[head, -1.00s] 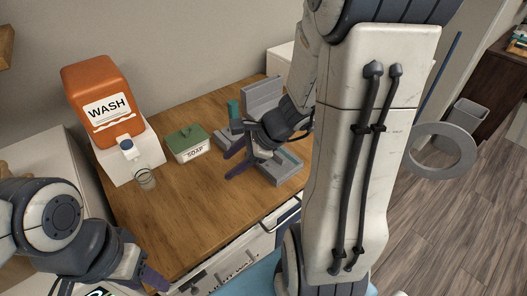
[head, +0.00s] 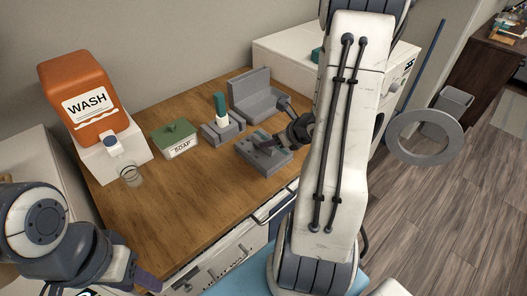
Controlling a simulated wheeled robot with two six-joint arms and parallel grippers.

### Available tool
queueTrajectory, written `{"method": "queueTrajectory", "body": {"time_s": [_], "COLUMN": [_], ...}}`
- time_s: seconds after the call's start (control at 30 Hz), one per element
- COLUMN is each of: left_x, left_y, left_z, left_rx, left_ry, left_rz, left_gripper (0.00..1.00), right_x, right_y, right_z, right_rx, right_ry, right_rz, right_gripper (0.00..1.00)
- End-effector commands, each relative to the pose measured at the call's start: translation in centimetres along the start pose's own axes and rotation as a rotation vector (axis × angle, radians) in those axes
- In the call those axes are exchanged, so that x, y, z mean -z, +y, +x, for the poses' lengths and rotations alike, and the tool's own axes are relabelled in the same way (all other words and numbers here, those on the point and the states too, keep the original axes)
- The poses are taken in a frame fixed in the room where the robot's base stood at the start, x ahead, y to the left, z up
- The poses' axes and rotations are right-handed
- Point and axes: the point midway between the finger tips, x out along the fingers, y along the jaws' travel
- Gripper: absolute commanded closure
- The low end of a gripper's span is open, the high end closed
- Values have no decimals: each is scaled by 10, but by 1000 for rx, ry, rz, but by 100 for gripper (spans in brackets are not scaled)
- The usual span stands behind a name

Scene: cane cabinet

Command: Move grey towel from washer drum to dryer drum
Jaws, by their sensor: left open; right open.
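I see no grey towel, and neither drum opening shows. A white machine (head: 275,48) stands at the back right, partly hidden by my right arm. A grey ring (head: 388,137), seemingly its open round door, stands out in front of it. A second white machine (head: 30,165) is at the left edge, partly behind my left arm. I cannot tell which is washer or dryer. My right gripper (head: 260,142) is open and empty, over or beside a grey block on the wooden counter. My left gripper (head: 145,282) is open at the bottom left, partly cut off.
The wooden counter (head: 185,195) carries an orange WASH dispenser (head: 78,90), a small glass (head: 131,175), a green-lidded SOAP box (head: 178,140), a green-capped bottle (head: 221,108) and grey holders (head: 252,92). A bin (head: 455,101) stands on open floor at right.

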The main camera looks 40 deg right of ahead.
Motion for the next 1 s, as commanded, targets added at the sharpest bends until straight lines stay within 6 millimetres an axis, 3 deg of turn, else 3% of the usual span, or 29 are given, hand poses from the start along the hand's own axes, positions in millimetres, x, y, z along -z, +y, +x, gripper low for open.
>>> {"method": "queueTrajectory", "body": {"time_s": [0.23,0.53,0.67,0.7,1.0], "left_x": [0,0,0,0,0], "left_y": [0,0,0,0,0], "left_z": [-5,-5,-5,-5,-5], "left_rx": [0,0,0,0,0], "left_ry": [0,0,0,0,0], "left_rz": [0,0,0,0,0], "left_gripper": [50,50,50,50,50], "right_x": [0,0,0,0,0], "right_y": [0,0,0,0,0], "right_z": [34,38,38,38,38], "right_rx": [-4,-1,-1,-1,-1], "right_ry": [2,0,0,0,0], "right_rz": [0,-1,-1,-1,-1], "right_gripper": [45,45,95,100,100]}}
